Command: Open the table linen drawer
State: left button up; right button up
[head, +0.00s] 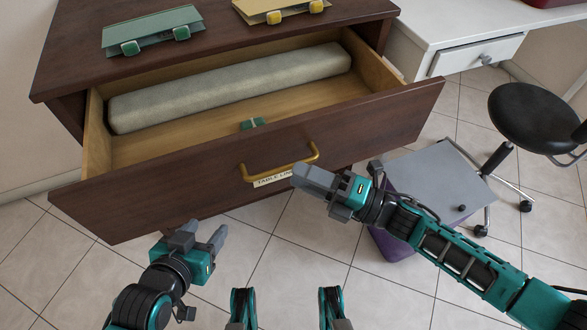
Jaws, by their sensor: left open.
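The table linen drawer (200,190) is dark wood and stands pulled well out of its cabinet. Its label, partly covered, reads "TABLE LIN". A brass handle (262,174) runs along its front. Inside lie a long pale rolled cloth (230,88) at the back and a small green item (254,123) near the front. My left gripper (203,236) is open and empty, below and in front of the drawer.
The cabinet top (75,60) bears a green folder-like object (150,28) and a yellow one (275,8). A white desk (460,20) with a drawer stands at right. A black stool (535,115), a grey panel (440,180) and a purple box (390,245) stand right of the drawer.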

pick_arm(q)
jog(key=shift+r, duration=0.25)
pick_arm(e)
jog(key=v, duration=1)
jog(key=shift+a, duration=0.1)
notch_tip(320, 180, down, 5)
jog(key=s+d+m+t+h, duration=0.15)
jog(key=m+h, duration=1.25)
jog(key=m, duration=1.6)
pick_arm(q)
jog(key=s+a+r+y+p, duration=0.1)
jog(key=a+r+p, duration=0.2)
jog(key=r+p, duration=0.7)
jog(key=p, duration=0.5)
jog(key=shift+s+r, duration=0.25)
jog(key=shift+r, duration=0.15)
pick_arm(e)
notch_tip(320, 180, up, 11)
jog(key=s+d+h, duration=0.1)
jog(key=s+d, duration=0.1)
jog(key=shift+d+f+t+h, duration=0.2)
jog(key=shift+d+t+h, duration=0.05)
jog(key=shift+t+h, duration=0.1)
